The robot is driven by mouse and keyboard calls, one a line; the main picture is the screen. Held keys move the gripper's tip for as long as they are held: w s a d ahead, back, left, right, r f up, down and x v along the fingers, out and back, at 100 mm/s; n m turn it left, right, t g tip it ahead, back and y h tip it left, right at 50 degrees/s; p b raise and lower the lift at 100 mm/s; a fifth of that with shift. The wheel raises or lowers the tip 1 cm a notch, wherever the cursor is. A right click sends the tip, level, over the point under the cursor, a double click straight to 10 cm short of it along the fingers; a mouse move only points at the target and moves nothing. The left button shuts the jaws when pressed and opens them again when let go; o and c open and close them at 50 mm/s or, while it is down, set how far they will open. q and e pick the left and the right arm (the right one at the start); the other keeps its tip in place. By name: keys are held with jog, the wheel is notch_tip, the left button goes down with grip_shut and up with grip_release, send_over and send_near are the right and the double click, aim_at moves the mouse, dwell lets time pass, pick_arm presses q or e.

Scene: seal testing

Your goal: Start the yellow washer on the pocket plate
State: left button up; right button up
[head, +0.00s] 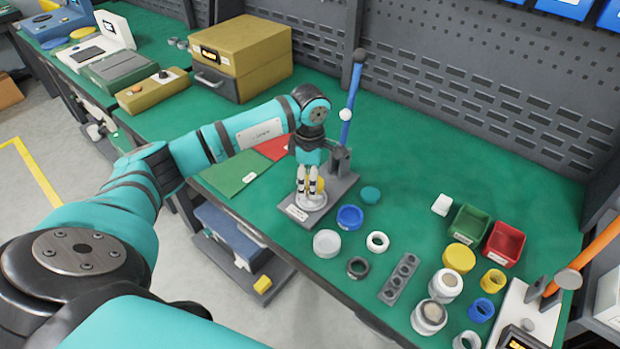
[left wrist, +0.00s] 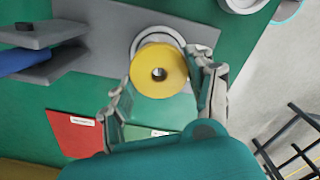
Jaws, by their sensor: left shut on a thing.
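My left gripper (head: 308,190) points down over a grey plate (head: 321,209) with a pale round seat on it. It is shut on the yellow washer (head: 320,185), which shows in part behind the fingers. In the left wrist view, the yellow washer (left wrist: 145,84) is a thick ring with a centre hole, between the two fingers (left wrist: 165,86). It lies over the pale ring (left wrist: 205,44) of the grey plate (left wrist: 105,50) and covers most of it. I cannot tell whether the washer touches the seat. My right gripper is not in view.
A blue lever (head: 351,105) stands behind the seat. Green (head: 468,226) and red bins (head: 505,244) stand to the right.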

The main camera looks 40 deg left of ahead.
pick_arm(q)
jog(key=shift+f, duration=0.2)
jog(key=o, duration=0.9)
jog(key=shift+r+p, duration=2)
jog(key=shift+r, duration=1.55)
